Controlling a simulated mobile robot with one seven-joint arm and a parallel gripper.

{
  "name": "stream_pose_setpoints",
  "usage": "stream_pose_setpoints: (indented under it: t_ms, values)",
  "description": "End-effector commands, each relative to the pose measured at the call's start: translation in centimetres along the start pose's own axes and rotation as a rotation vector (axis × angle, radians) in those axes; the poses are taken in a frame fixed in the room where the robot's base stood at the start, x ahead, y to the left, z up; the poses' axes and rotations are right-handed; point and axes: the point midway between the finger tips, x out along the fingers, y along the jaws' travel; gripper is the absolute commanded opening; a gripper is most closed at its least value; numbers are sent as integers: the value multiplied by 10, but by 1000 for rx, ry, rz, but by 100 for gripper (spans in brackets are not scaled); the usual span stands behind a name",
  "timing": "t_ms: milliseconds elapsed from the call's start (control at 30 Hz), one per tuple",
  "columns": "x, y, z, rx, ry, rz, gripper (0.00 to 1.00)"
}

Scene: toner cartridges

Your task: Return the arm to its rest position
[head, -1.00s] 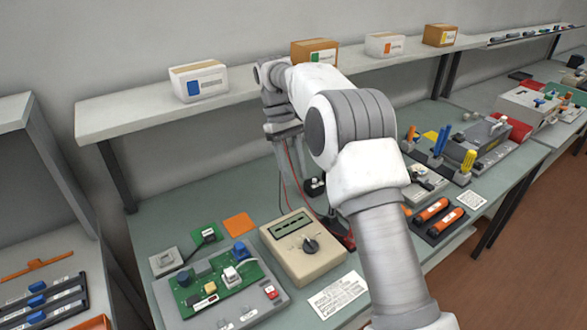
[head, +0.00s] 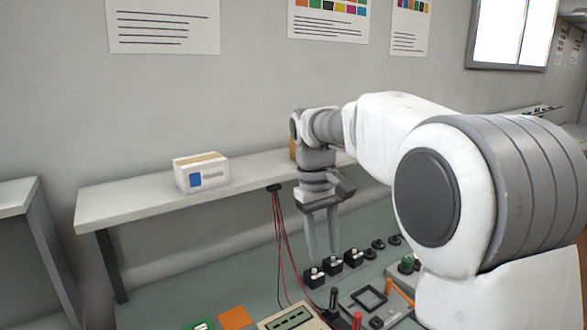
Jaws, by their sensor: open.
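My gripper (head: 322,258) hangs down from my white and grey arm in the middle of the head view. Its two thin fingers are apart with nothing between them. The fingertips are above the back of the green bench, close to a row of small black parts (head: 332,266); I cannot tell whether they touch. My arm bends in from the right and hides much of the bench on that side.
A white box with a blue label (head: 202,173) stands on the shelf (head: 130,205) behind. Red and black leads hang from a dark holder (head: 274,187) at the shelf edge, left of my gripper. A beige meter (head: 290,320) and an orange square (head: 234,317) lie at the front.

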Motion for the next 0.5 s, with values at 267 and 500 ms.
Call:
stream_pose_setpoints:
  t_ms: [267, 500]
  values:
    - [-20, 5, 59, 92, 126, 10, 42]
    - [-24, 4, 110, 175, 232, 13, 42]
